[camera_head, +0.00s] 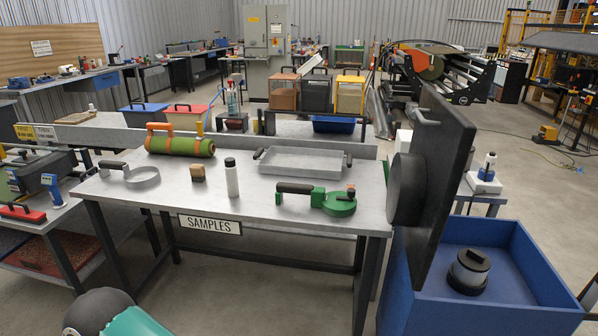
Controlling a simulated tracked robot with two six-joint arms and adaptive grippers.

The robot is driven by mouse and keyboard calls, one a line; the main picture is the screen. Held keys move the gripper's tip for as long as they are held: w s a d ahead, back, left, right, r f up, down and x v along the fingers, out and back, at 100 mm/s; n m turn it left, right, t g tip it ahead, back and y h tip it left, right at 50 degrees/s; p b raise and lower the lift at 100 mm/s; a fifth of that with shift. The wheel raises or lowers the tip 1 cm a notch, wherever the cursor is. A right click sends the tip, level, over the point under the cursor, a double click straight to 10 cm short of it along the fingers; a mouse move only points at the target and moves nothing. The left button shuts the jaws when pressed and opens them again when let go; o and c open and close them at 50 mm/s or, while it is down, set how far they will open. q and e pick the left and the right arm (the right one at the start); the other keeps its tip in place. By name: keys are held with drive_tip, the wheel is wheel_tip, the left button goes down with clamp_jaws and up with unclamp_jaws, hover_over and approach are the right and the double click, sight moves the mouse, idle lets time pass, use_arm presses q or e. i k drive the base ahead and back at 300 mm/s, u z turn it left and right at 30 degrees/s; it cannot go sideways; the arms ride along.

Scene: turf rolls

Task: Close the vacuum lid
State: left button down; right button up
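The vacuum lid (449,175) is a dark flat panel standing upright, swung open along the left side of a blue open-topped box (405,290) at the right. A handle (427,117) is near its top, and a round black drum-shaped part (405,190) sticks out from its left face. Inside the box stands a round black fitting (468,271) on the blue floor. Neither gripper is in view. Only a rounded dark and teal part, which looks like part of my arm, shows at the bottom left edge.
A grey table marked SAMPLES (260,205) stands left of the lid, close to it. It holds a green roll (180,147), a white bottle (232,178), a metal tray (300,162) and a green handled tool (338,204). Open floor (530,185) lies behind the box.

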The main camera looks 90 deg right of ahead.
sight(424, 182)
drive_tip(key=u, duration=0.3)
drive_tip(key=i, duration=0.5)
drive_tip(key=z, duration=1.85)
drive_tip(key=i, duration=0.25)
drive_tip(key=z, duration=2.15)
drive_tip(key=k, duration=0.55)
drive_tip(key=z, duration=0.4)
drive_tip(key=i, duration=1.6)
drive_tip(key=u, duration=0.4)
